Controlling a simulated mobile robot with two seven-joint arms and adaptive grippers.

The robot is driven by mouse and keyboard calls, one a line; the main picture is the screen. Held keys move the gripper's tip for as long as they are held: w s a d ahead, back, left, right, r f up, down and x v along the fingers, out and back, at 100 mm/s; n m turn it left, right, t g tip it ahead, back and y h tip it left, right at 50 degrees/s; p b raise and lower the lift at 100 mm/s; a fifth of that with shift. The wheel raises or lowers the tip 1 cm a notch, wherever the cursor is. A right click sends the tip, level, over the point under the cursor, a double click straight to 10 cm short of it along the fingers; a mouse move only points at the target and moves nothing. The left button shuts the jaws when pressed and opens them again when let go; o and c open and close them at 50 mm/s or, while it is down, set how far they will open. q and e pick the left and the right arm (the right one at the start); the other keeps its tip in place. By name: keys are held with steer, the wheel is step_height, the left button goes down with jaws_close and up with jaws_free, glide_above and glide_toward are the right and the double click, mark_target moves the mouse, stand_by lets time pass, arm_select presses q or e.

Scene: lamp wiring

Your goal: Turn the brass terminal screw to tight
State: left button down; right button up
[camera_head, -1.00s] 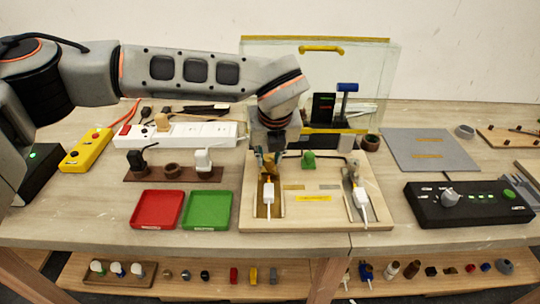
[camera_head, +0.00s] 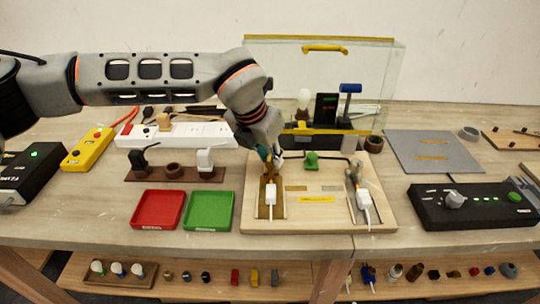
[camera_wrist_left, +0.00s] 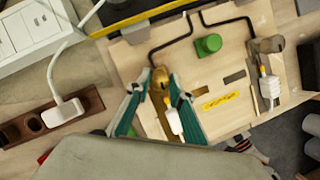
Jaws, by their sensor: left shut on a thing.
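The brass terminal screw (camera_wrist_left: 160,84) stands at the top of the left slot on the pale wooden wiring board (camera_head: 305,222). My left gripper (camera_head: 268,158) reaches down over it from behind. In the left wrist view its two green-edged fingers (camera_wrist_left: 155,92) lie on either side of the brass piece, shut on it. The fingers hide part of the screw in the head view. A white plug-like connector with a lead (camera_head: 271,195) lies just in front of it. A grey terminal (camera_head: 354,172) and a second white connector (camera_head: 364,200) are at the board's right.
A green knob (camera_head: 311,160) and black wires are at the board's back. A glass-panelled stand with a white bulb (camera_head: 304,98) is behind. Red (camera_head: 158,208) and green (camera_head: 209,210) trays lie left. A black control box (camera_head: 470,206) stands right.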

stand_by(0.4)
arm_select(q)
steer(key=c, duration=1.8)
jaws_free()
steer(key=v, duration=1.2)
steer(key=shift+w+r, duration=0.1)
